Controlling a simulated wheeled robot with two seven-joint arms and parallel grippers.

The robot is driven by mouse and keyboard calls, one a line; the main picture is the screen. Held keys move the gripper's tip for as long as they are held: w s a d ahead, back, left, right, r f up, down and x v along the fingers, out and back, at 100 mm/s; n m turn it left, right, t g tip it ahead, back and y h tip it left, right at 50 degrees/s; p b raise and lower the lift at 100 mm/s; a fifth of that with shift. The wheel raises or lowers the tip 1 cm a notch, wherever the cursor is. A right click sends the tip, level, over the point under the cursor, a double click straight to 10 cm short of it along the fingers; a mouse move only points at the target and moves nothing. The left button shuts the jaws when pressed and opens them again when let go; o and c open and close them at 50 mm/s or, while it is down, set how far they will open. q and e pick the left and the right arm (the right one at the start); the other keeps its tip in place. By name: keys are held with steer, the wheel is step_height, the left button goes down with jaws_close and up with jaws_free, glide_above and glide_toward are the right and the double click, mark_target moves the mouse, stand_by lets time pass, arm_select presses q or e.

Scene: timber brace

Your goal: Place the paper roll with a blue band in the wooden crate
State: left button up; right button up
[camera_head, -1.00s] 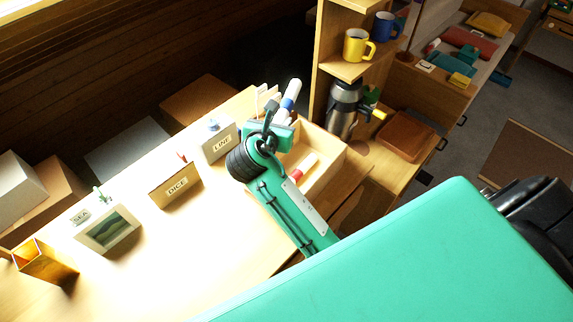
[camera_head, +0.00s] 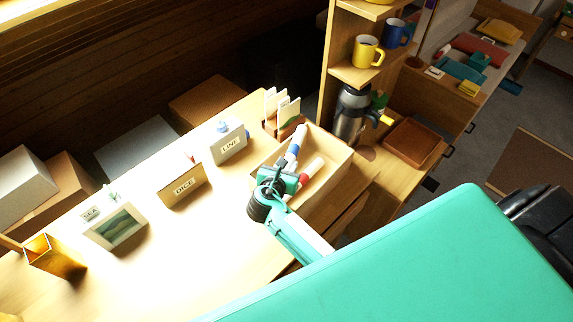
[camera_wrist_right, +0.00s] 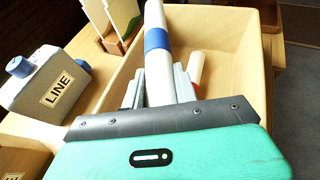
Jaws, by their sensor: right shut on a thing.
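The paper roll with a blue band (camera_wrist_right: 157,45) is white and stands out from between the fingers of my right gripper (camera_wrist_right: 158,92) in the right wrist view. The gripper is shut on it. In the head view the roll (camera_head: 294,148) is over the left part of the wooden crate (camera_head: 333,172), with my right gripper (camera_head: 285,172) at the crate's near left side. I cannot tell whether the roll touches the crate floor. A roll with a red band (camera_head: 313,167) lies inside the crate; its red part (camera_wrist_right: 196,66) shows beside the gripper. My left gripper is not in view.
Name signs LINE (camera_head: 229,146), DICE (camera_head: 182,186) and a SEA picture frame (camera_head: 115,225) stand left on the table. A card holder (camera_head: 284,115) stands behind the crate. A shelf with mugs (camera_head: 367,52) and a steel flask (camera_head: 351,115) is at the right.

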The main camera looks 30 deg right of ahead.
steer(key=shift+f, duration=0.1)
steer(key=shift+f, duration=0.15)
steer(key=o, duration=1)
steer(key=shift+f, duration=0.1)
steer(key=shift+c, duration=0.2)
steer(key=shift+r, duration=0.35)
steer(key=b+v, duration=0.2)
steer(key=v, duration=0.8)
steer(key=shift+s+a+r, duration=0.1)
steer(key=shift+s+a, duration=0.2)
steer(key=shift+s+a+r, duration=0.35)
steer(key=shift+s+a, duration=0.05)
